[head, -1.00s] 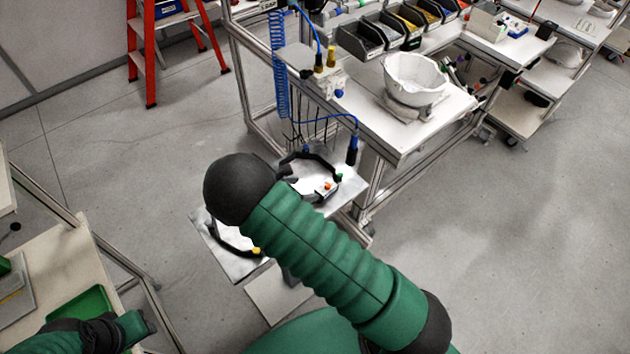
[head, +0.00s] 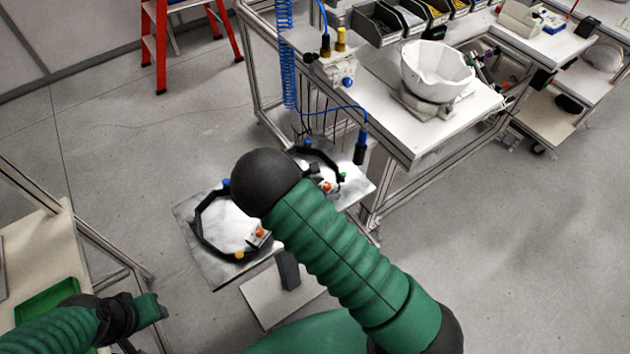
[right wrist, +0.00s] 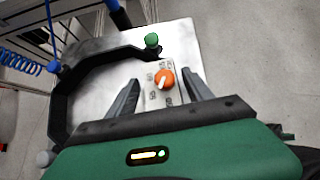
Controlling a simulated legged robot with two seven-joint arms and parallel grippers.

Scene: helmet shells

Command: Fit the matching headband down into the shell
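The white shell (head: 437,68) sits open side up on a grey holder (head: 425,105) on the bench at right. One black headband (head: 320,153) with green, blue and orange parts lies on a metal plate, partly hidden by my right arm. It fills the left of the right wrist view (right wrist: 62,105). A second black headband (head: 199,235), with blue, orange and yellow parts, lies on the left plate. My right gripper (right wrist: 160,78) is open, its fingers on either side of the first headband's orange-knobbed block (right wrist: 165,79); contact is unclear. My left gripper (head: 150,309) is low at left, its fingers unclear.
Parts bins (head: 400,22) stand at the back of the bench (head: 405,140). A blue coiled hose (head: 285,55) hangs by its left post. A table with a green tray (head: 45,300) is at lower left. Open floor lies at right.

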